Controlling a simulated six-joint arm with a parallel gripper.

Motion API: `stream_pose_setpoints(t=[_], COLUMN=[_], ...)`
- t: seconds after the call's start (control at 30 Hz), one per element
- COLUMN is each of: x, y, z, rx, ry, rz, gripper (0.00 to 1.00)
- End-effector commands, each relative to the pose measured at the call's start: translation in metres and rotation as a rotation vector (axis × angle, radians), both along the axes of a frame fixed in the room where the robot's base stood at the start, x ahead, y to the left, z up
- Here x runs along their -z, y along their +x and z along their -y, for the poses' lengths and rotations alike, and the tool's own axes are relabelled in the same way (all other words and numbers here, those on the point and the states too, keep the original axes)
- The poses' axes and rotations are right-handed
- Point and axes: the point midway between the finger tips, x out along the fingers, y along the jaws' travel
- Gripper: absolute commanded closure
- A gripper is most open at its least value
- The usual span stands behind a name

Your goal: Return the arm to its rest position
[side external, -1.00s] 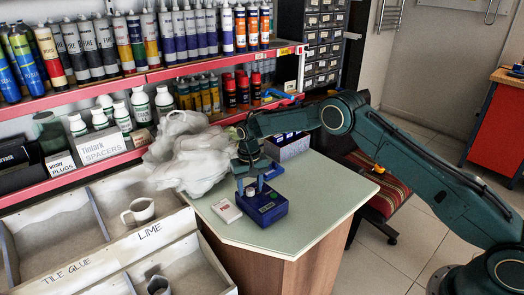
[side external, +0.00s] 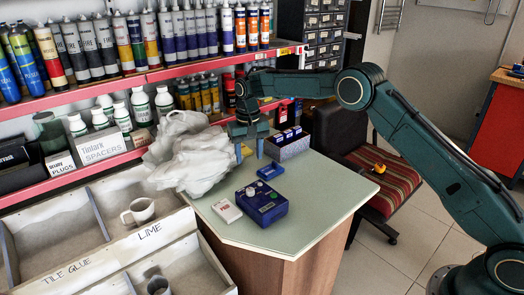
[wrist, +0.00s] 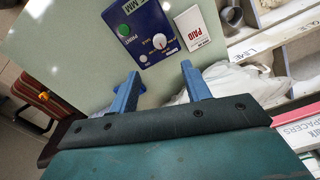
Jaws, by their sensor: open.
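My gripper (side external: 249,151) is raised above the back of the counter, its two blue fingers pointing down and spread apart with nothing between them. It also shows in the wrist view (wrist: 158,88), open and empty. My arm reaches in from the right and bends at a raised elbow. The blue device with knobs (side external: 261,204) sits on the pale green counter (side external: 310,205), below and in front of my gripper and apart from it. It also shows in the wrist view (wrist: 143,32).
A white PAID card (side external: 227,211), a small blue item (side external: 270,172) and a box of small items (side external: 287,145) are on the counter. White plastic bags (side external: 190,155) lie left of my gripper. Shelves of tubes (side external: 160,75) stand behind. A striped chair (side external: 385,180) is at the right.

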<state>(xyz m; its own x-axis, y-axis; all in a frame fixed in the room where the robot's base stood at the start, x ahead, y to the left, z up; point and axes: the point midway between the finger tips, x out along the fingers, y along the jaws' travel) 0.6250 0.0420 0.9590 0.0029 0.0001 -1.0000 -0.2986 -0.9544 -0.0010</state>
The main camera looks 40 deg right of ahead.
Motion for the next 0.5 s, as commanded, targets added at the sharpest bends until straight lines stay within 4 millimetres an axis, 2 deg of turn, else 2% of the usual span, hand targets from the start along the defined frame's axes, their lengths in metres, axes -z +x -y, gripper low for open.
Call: stream_pose_setpoints(t=[0.2,0.5], x=[-0.0113,-0.012], y=[0.0,-0.0001], z=[0.0,0.0], rx=[0.0,0.0], ry=[0.0,0.0], rz=[0.0,0.0], gripper=[0.52,0.52])
